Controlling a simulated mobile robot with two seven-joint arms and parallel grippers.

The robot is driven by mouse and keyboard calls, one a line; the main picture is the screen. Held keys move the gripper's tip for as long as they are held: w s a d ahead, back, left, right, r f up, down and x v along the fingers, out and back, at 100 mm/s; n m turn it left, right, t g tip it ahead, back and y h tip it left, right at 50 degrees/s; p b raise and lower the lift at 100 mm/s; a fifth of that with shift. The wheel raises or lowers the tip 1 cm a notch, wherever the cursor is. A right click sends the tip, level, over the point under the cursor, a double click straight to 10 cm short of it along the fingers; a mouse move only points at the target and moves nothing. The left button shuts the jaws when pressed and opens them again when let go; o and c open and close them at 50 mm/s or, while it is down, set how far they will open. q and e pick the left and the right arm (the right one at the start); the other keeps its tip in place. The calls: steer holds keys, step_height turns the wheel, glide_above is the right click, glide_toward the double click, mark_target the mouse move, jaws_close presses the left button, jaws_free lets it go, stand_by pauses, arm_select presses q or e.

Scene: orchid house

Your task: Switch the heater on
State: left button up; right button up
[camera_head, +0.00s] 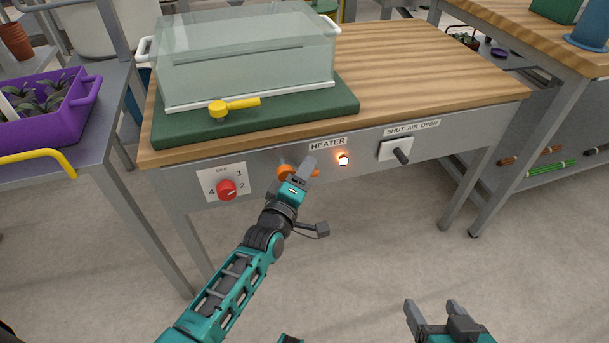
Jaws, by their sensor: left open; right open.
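The heater switch (284,171) is an orange part on the grey front panel of the wooden bench, below the HEATER label (327,144). A small lamp (343,160) to its right glows orange-white. My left gripper (302,174) is at the orange switch, with its fingers partly over it. Its jaws are open, but the far finger is hard to make out and I cannot tell whether it touches the switch. My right gripper (433,308) is open and empty above the floor at the bottom, well away from the bench.
A red dial (227,189) is left of the switch, and a SHUT AIR OPEN lever (401,154) is right of it. A purple tray (80,112) stands on the left trolley.

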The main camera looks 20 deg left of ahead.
arm_select(q)
steer(key=shift+w, duration=0.1)
steer(key=shift+c, duration=0.3)
jaws_close()
stand_by(0.4)
